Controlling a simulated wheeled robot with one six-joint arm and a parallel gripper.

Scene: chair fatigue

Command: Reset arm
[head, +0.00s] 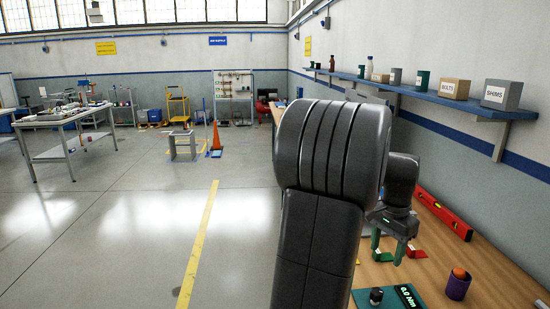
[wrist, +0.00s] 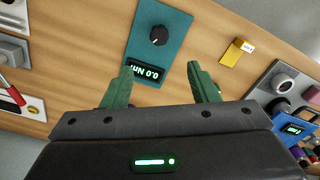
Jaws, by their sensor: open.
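My gripper (head: 387,240) hangs above the wooden bench at the right of the head view, with green fingers pointing down. My dark arm fills the middle of that view and hides part of the bench. In the wrist view my gripper (wrist: 159,84) is open, with its two green fingers apart and nothing between them. A teal panel (wrist: 172,22) with a black knob and a display reading 0.0 Nm lies just beyond the fingertips there. The same teal panel (head: 387,304) shows at the bottom of the head view.
The bench (head: 473,264) holds a red level (head: 443,213) by the wall, a purple cup (head: 457,287) and red tags (head: 415,252). A shelf (head: 455,100) with boxes runs above. A yellow block (wrist: 237,52) lies right of the panel. The floor (head: 120,230) at left is open.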

